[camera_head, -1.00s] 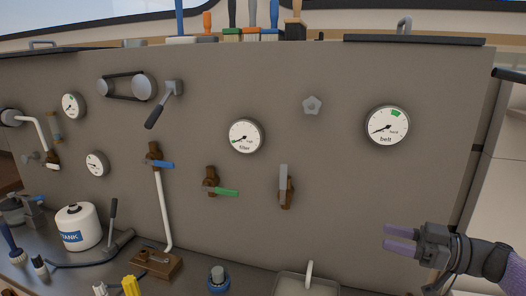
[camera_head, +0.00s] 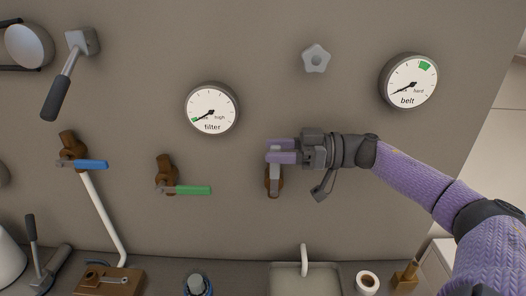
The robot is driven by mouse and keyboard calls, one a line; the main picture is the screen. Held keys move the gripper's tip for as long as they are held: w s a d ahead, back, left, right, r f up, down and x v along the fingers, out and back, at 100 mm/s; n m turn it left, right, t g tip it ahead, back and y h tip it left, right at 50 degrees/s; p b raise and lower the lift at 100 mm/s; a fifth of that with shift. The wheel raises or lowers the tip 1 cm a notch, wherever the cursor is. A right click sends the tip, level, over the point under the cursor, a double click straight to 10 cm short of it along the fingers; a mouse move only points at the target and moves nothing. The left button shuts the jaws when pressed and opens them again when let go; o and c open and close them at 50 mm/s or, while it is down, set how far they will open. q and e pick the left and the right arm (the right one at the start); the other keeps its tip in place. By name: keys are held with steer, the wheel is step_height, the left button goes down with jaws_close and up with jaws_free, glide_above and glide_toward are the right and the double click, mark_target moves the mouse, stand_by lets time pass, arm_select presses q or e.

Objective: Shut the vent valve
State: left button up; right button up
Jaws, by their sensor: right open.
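A valve with a brown body and a grey lever handle (camera_head: 274,184) is on the grey panel, below and between the two dial gauges. Its handle stands upright, and its upper part is hidden behind my fingers. My right gripper (camera_head: 282,151) comes in from the right with its purple fingers open, one above the other, at the top of this handle. I cannot tell whether the fingers touch it. A green-handled valve (camera_head: 190,189) and a blue-handled valve (camera_head: 85,164) are further left, both handles pointing right. No valve label is readable. My left gripper is not in view.
The filter gauge (camera_head: 212,108), the belt gauge (camera_head: 409,82) and a grey star knob (camera_head: 316,59) are on the panel above. A large grey lever (camera_head: 62,85) is at upper left. Below are a basin (camera_head: 288,281) with a white spout and a cup (camera_head: 367,283).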

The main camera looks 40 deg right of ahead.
steer(key=shift+x, duration=1.25)
jaws_close()
stand_by(0.5)
